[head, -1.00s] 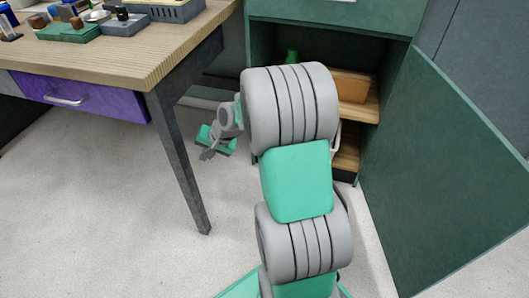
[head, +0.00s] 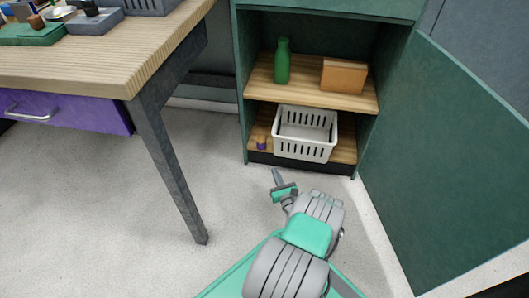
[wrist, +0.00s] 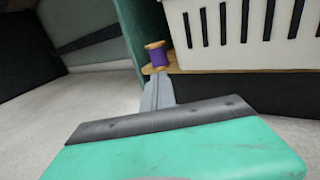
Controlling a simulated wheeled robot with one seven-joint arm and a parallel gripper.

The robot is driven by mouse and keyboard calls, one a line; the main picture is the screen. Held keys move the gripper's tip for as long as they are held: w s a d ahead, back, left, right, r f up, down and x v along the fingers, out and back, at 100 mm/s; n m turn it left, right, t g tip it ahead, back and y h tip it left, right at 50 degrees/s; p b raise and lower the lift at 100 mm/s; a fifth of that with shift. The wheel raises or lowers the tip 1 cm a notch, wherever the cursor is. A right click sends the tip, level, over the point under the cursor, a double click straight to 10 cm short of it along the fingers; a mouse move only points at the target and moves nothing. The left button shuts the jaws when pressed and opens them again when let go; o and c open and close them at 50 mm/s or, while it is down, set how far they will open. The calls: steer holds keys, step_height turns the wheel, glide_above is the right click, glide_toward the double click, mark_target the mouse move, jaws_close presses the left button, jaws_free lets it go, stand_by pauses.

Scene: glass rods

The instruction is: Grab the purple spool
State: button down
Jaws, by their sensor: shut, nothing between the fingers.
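The purple spool (head: 262,143) stands on the bottom shelf of the open green cabinet, at its left end beside the white basket. It has tan ends and a purple middle, and it also shows in the wrist view (wrist: 157,57), upright near the shelf's front edge. My gripper (head: 276,172) is low over the floor in front of the cabinet, apart from the spool, its fingers pointing toward the shelf. In the wrist view my fingers (wrist: 157,88) are together and empty, just below the spool in the picture.
The white slotted basket (head: 305,134) fills much of the bottom shelf (head: 345,149). A green bottle (head: 283,62) and an orange-brown box (head: 344,75) stand on the shelf above. The cabinet door (head: 450,150) is open at right. A desk leg (head: 167,170) stands at left.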

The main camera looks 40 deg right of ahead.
steer(key=b, duration=0.4)
glide_toward(263, 147)
steer(key=x, duration=0.5)
steer(key=shift+w+d+f, duration=0.1)
steer(key=shift+w+f, duration=0.1)
steer(key=shift+f, duration=0.05)
steer(key=shift+w+d+r, duration=0.15)
steer(key=shift+w+d, duration=0.15)
steer(key=shift+w, duration=0.3)
